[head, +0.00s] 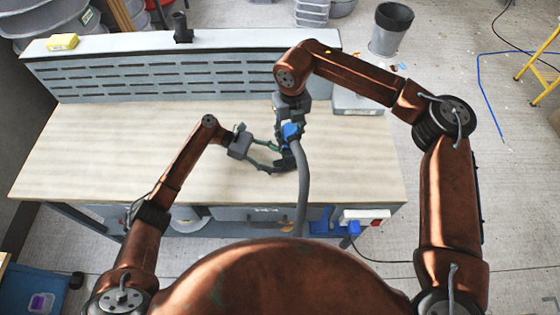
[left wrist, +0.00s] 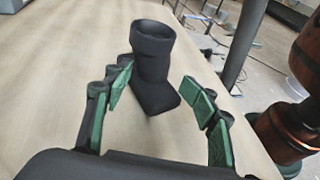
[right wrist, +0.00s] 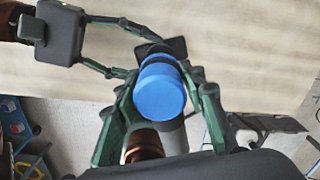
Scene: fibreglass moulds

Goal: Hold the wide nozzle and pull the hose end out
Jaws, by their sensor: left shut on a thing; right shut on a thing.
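The wide nozzle (left wrist: 153,62) is black, with a round mouth and a broad flat foot. In the left wrist view it sits between the fingers of my left gripper (head: 281,158), which is shut on it. Its mouth looks open and empty there. The blue hose end (right wrist: 160,90) is between the fingers of my right gripper (head: 291,124), which is shut on it. The grey hose (head: 301,195) hangs from it over the bench's front edge. In the right wrist view the nozzle (right wrist: 174,46) is partly hidden behind the hose end; I cannot tell whether they touch.
The wooden bench top (head: 90,160) is clear on the left. A slotted panel (head: 180,70) runs along its back, with a yellow box (head: 62,42) and a dark fitting (head: 181,29) on its ledge. A grey case (head: 357,103) lies at the right. A bucket (head: 390,30) stands on the floor.

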